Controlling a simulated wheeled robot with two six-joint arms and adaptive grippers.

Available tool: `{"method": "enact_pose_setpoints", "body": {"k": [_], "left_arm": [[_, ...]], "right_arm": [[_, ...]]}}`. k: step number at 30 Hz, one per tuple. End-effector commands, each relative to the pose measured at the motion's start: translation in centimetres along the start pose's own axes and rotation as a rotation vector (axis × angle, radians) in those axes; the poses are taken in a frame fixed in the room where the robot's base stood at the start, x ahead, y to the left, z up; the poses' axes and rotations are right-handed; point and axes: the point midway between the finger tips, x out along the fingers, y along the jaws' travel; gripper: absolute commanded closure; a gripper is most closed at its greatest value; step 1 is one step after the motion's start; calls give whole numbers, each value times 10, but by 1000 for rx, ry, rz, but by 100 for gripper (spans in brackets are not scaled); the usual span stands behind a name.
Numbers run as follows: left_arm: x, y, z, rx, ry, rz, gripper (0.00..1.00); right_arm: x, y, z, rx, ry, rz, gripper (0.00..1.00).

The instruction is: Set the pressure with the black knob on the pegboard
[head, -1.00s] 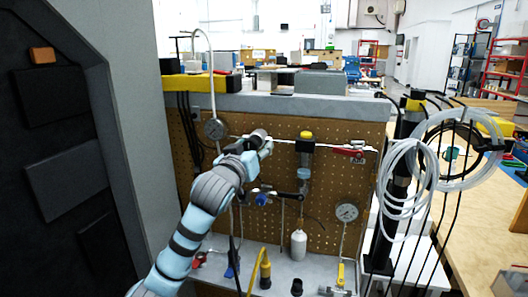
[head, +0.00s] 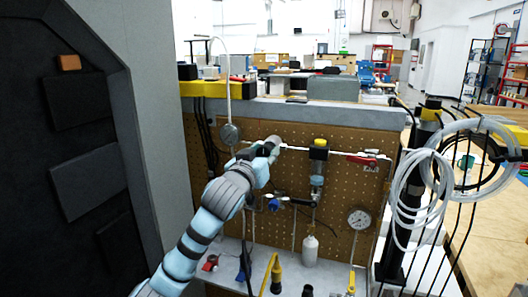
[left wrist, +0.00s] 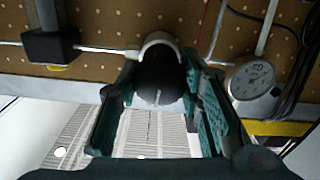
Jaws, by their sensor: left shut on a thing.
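The black knob (left wrist: 158,80) sits on a pale round fitting on the pegboard (head: 342,185). In the left wrist view it lies between the two dark green fingers of my left gripper (left wrist: 160,98). The gripper is shut on the knob, with a finger on each side. In the head view my left gripper (head: 268,151) is at the upper pipe line, and its fingers and wrist partly cover the knob. A round dial gauge (left wrist: 254,79) is beside the knob in the left wrist view. My right gripper is not in view.
A red-handled valve (head: 362,161), a lower dial gauge (head: 359,218) and a white bottle (head: 310,251) are to the right on the board. Coiled clear tubing (head: 420,188) hangs further right. A dark cabinet (head: 85,170) stands close on the left.

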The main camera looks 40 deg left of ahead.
Motion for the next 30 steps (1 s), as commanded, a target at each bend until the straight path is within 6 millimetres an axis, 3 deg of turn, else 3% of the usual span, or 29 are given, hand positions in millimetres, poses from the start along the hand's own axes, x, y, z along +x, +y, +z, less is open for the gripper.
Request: {"method": "enact_pose_setpoints", "body": {"k": [30], "left_arm": [[0,0,-5,891,-7,2,94]], "right_arm": [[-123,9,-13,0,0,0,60]]}}
